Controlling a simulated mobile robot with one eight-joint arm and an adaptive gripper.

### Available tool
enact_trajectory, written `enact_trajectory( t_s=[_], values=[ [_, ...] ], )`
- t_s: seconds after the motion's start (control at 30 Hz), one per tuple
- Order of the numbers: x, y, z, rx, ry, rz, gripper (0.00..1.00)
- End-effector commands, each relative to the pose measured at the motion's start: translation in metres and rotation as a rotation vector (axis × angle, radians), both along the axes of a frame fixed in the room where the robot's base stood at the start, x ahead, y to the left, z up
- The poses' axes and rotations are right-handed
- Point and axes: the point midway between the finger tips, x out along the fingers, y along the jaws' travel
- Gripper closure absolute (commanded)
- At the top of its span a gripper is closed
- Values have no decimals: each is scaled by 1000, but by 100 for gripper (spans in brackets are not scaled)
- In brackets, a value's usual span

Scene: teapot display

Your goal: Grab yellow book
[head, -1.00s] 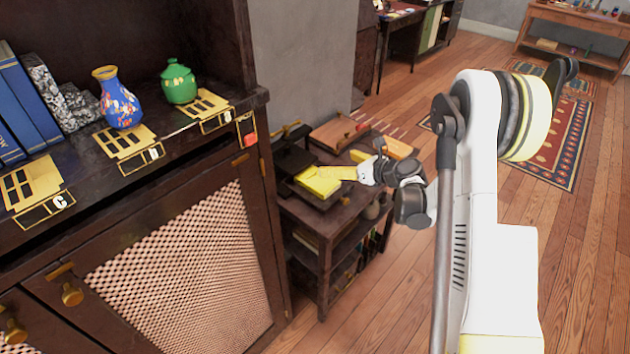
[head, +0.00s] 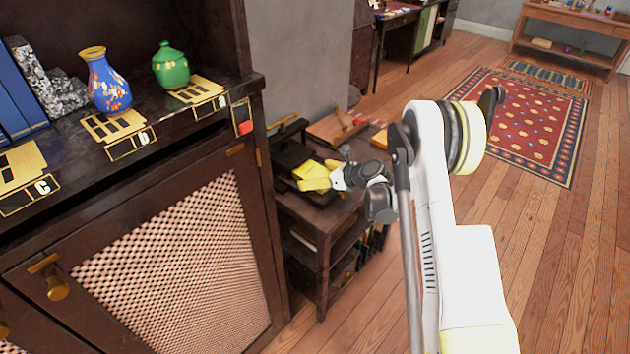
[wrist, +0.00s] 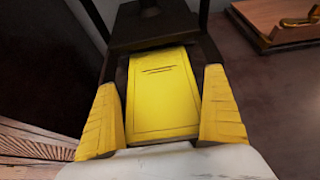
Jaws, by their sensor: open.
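The yellow book (wrist: 163,95) lies flat on a dark stand or tray on the small side table. In the wrist view it sits between the two yellow fingers of my gripper (wrist: 160,118), with a narrow gap on each side. My gripper is open and reaches over the book's near end. In the head view my gripper (head: 315,178) is at the side table, and the book (head: 309,168) is partly hidden behind the fingers.
The dark side table (head: 300,212) has shelves with books below. A wooden board (head: 335,128) lies behind, also visible in the wrist view (wrist: 282,20). A cabinet (head: 160,265) with a blue vase (head: 108,85) and green jar (head: 170,68) stands left. Floor at right is clear.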

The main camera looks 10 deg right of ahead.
Motion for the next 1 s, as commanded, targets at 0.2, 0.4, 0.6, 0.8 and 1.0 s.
enact_trajectory(
  t_s=[0.2,0.4,0.6,0.8,1.0],
  values=[
    [3,2,0,1,-1,-1,0],
    [2,1,0,1,-1,-1,57],
    [2,1,0,1,-1,-1,57],
    [3,3,2,1,-1,-1,58],
    [7,10,17,2,-1,-3,58]
  ],
)
